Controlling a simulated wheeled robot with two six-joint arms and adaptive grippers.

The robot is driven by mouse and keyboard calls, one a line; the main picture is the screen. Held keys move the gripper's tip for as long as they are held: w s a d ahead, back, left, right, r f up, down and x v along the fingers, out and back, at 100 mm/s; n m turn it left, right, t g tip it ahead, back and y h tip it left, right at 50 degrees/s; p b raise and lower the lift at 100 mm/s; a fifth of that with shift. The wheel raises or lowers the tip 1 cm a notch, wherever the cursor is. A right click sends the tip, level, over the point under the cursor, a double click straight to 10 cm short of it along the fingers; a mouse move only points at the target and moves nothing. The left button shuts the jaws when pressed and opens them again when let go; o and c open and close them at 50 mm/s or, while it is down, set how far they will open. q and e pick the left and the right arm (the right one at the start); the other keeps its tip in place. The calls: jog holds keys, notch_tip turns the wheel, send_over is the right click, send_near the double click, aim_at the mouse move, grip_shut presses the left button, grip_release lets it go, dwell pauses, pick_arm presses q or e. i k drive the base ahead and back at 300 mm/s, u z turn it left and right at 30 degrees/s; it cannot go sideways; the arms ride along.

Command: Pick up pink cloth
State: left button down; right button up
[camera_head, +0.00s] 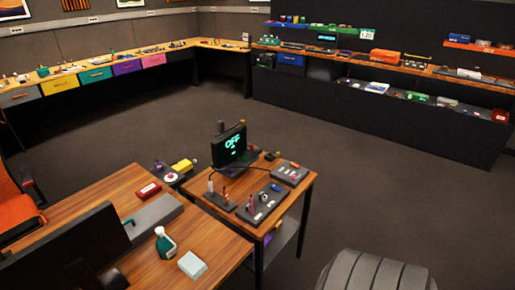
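I cannot make out a pink cloth in the head view. A pink drawer front (153,59) shows under the long counter at the back left, but it is not a cloth. A pale blue, flat square item (192,264) lies on the near wooden desk; I cannot tell if it is cloth. Neither my left nor my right gripper is in view.
An orange chair (15,205) is at left. The middle floor (370,180) is clear.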

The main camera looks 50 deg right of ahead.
aim_at(191, 264)
jog(key=z, duration=2.95)
jog(key=i, duration=2.25)
jog(key=u, duration=2.85)
